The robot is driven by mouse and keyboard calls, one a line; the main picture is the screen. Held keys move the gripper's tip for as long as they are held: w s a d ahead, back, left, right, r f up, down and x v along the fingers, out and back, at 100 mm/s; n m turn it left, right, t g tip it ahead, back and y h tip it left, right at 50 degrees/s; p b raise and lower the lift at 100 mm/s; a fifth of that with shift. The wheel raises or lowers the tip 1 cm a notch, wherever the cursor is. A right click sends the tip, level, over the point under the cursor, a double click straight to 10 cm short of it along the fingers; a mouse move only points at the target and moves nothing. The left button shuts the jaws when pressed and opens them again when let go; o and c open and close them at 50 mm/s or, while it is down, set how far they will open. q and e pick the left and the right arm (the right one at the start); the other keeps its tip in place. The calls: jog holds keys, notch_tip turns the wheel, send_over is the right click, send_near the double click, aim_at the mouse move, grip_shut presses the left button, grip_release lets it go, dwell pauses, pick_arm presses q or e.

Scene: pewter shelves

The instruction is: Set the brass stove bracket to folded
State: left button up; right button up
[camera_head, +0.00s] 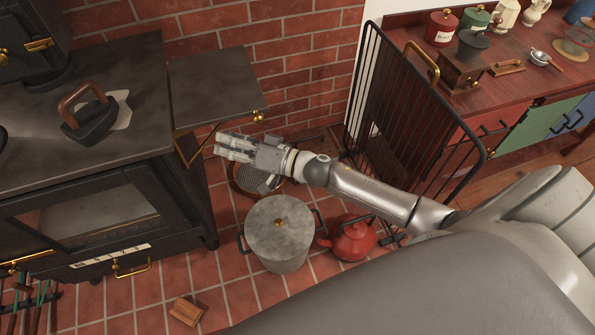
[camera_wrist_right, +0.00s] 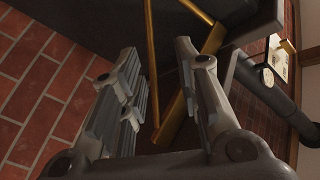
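The brass stove bracket (camera_head: 190,150) is a thin angled brace on the stove's right side, under the dark side shelf (camera_head: 212,85). The shelf stands out level, and the bracket is swung out beneath it. In the right wrist view the bracket (camera_wrist_right: 176,117) shows as a slanting brass bar beside a thinner brass rod. My right gripper (camera_head: 220,145) is just right of the bracket, below the shelf. In the right wrist view its fingers (camera_wrist_right: 157,52) are apart, with the brass bar seen between and beyond them; contact cannot be told. My left gripper is not in view.
The black stove (camera_head: 90,190) carries a flat iron (camera_head: 90,118). Below my right arm stand a lidded grey pot (camera_head: 280,235) and a red kettle (camera_head: 352,240). A black wire guard (camera_head: 400,110) stands right, by a counter. A small wooden block (camera_head: 186,310) lies on the tiles.

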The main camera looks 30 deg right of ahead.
jog(key=b+v, duration=0.1)
jog(key=v, duration=0.6)
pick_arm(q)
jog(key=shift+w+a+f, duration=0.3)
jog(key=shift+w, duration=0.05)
pick_arm(e)
jog(key=s+d+f+h, duration=0.1)
jog(key=d+f+h, duration=0.3)
jog(key=f, duration=0.4)
jog(key=s+d+f+m+g+h, duration=0.1)
jog(key=s+d+f+h, duration=0.1)
jog(key=f+h, duration=0.4)
notch_tip(320, 180, down, 3)
jog(key=shift+d+f+m+g, duration=0.25)
jog(key=shift+d+m+g, duration=0.05)
jog(key=shift+d, duration=0.6)
